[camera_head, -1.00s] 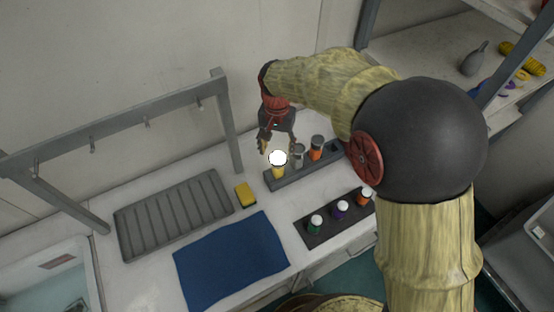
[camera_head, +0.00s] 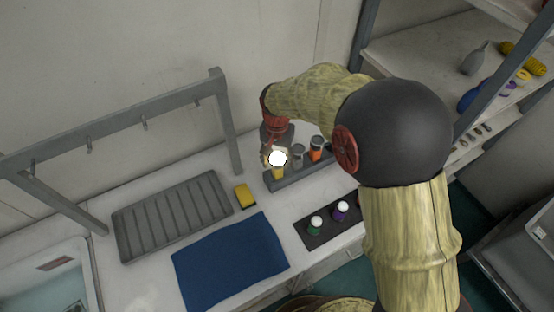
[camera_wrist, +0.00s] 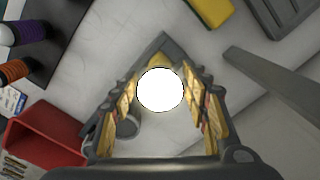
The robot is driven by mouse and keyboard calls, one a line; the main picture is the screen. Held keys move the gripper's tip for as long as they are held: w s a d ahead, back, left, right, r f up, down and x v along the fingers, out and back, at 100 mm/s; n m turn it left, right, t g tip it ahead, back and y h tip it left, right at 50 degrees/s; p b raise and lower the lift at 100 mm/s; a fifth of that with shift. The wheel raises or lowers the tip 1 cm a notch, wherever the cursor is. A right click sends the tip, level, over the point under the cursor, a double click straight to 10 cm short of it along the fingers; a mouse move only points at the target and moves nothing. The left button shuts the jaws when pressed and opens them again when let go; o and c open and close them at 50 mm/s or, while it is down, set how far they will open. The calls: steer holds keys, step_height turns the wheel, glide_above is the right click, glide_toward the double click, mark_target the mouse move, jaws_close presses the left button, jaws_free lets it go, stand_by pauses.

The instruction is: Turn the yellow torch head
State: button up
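The yellow torch (camera_head: 278,173) stands upright at the left end of a grey rack (camera_head: 306,174). Its top shows as a bright white disc, which also fills the middle of the wrist view (camera_wrist: 160,90). My gripper (camera_head: 275,154) points down over the torch, partly hidden behind the white disc in the head view. In the wrist view my gripper (camera_wrist: 160,88) has its two yellow-padded fingers apart, one on each side of the disc. I cannot tell whether either finger touches the head. A grey torch (camera_head: 298,156) and an orange torch (camera_head: 317,150) stand beside it in the rack.
A dark tray (camera_head: 328,231) with white-topped green and purple cylinders stands in front of the rack. A yellow sponge (camera_head: 244,196), blue cloth (camera_head: 230,262) and ribbed grey tray (camera_head: 172,216) lie left. A grey hook frame (camera_head: 231,125) stands close left of the rack.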

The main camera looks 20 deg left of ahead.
steer(key=c, duration=0.9)
steer(key=shift+n, duration=0.3)
steer(key=n+p, duration=0.1)
steer(key=n, duration=0.3)
steer(key=shift+w+d+r+p, duration=0.1)
steer(key=shift+p, duration=0.2)
steer(key=n+p, duration=0.1)
steer(key=n, duration=0.5)
steer(key=shift+d, duration=0.1)
stand_by(0.8)
steer(key=o, duration=1.2)
